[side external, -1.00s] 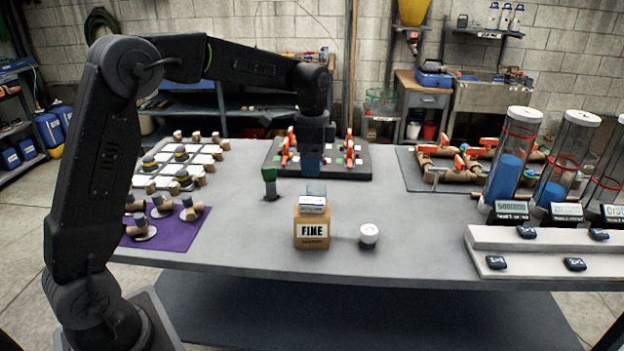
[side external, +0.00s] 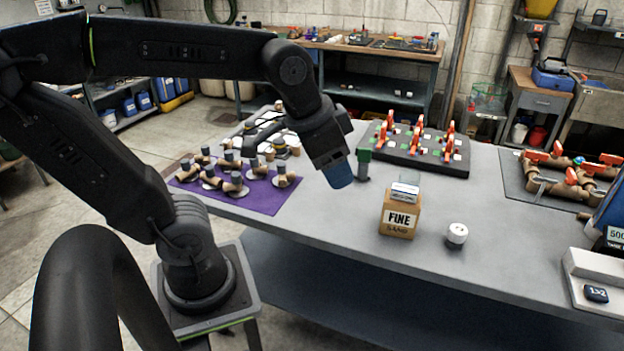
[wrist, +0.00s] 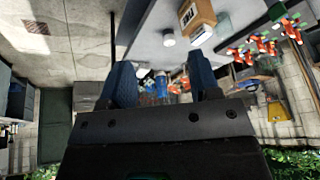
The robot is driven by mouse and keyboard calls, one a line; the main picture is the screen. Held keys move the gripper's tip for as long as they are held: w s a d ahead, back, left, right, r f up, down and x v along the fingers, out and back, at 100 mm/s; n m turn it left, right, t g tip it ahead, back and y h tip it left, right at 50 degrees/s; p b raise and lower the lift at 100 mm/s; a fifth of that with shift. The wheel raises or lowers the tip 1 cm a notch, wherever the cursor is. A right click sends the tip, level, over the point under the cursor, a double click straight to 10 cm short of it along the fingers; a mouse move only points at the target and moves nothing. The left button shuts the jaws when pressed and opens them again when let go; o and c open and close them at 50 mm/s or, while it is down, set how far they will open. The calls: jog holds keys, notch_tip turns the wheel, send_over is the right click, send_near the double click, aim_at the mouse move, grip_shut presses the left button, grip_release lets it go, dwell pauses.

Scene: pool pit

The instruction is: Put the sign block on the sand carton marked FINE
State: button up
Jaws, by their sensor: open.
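The brown sand carton (side external: 397,220) marked FINE stands upright near the table's front edge. A small pale block with printed text (side external: 405,191), which looks like the sign block, sits on top of the carton. My gripper (side external: 339,176) is left of the carton, above the table and apart from both, tilted down to the right. In the wrist view, its two blue fingers (wrist: 163,82) are spread, with nothing held between them.
A white round cap-like item (side external: 457,233) stands right of the carton. A green-topped post (side external: 364,160) is behind my gripper. A purple mat (side external: 235,196) with pipe fittings lies left. A dark board with red-orange valves (side external: 415,150) is behind. Bare table surrounds the carton.

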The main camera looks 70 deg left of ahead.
jog(key=shift+n+t, duration=0.4)
jog(key=shift+n, duration=0.3)
jog(key=s, duration=0.1)
jog(key=s+f, duration=0.2)
jog(key=shift+s+d, duration=0.35)
jog(key=shift+s, duration=0.05)
